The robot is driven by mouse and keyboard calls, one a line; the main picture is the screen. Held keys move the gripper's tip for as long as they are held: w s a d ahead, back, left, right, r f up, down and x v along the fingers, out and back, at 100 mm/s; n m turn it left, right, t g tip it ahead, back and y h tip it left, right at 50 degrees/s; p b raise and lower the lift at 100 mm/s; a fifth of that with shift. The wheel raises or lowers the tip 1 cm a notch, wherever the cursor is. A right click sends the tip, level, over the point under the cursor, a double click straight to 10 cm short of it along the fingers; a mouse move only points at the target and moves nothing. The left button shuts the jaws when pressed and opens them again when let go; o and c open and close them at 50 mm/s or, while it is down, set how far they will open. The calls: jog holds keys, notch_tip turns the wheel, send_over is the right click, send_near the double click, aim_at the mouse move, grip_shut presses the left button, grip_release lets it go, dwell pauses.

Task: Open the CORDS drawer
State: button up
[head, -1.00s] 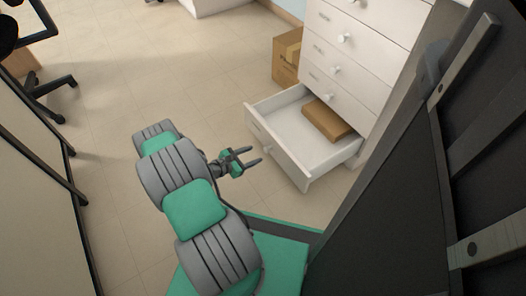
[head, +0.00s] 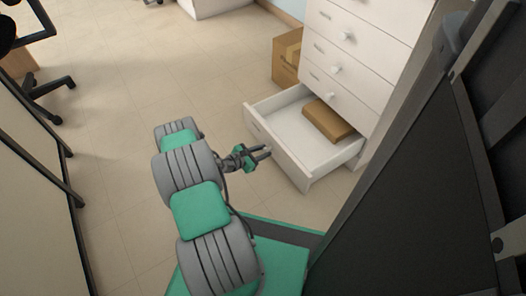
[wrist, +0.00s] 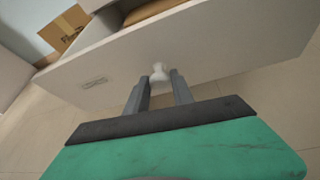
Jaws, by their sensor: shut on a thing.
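The lowest drawer (head: 291,172) of the white cabinet stands pulled out, with a brown packet (head: 328,119) lying in it. In the wrist view its white front (wrist: 205,45) carries a small label plate (wrist: 94,82), too blurred to read. My gripper (head: 263,153) is at this drawer's front. In the wrist view my gripper (wrist: 161,78) has its two fingers on either side of the round white knob (wrist: 159,71) and is shut on it.
The drawers above (head: 330,81) are closed, each with a white knob. A cardboard box (head: 287,55) stands on the floor beside the cabinet. A dark panel (head: 410,170) rises on the right. The tiled floor to the left is clear up to an office chair (head: 45,95).

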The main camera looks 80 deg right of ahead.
grip_shut()
jog(key=shift+a, duration=0.1)
dwell(0.8)
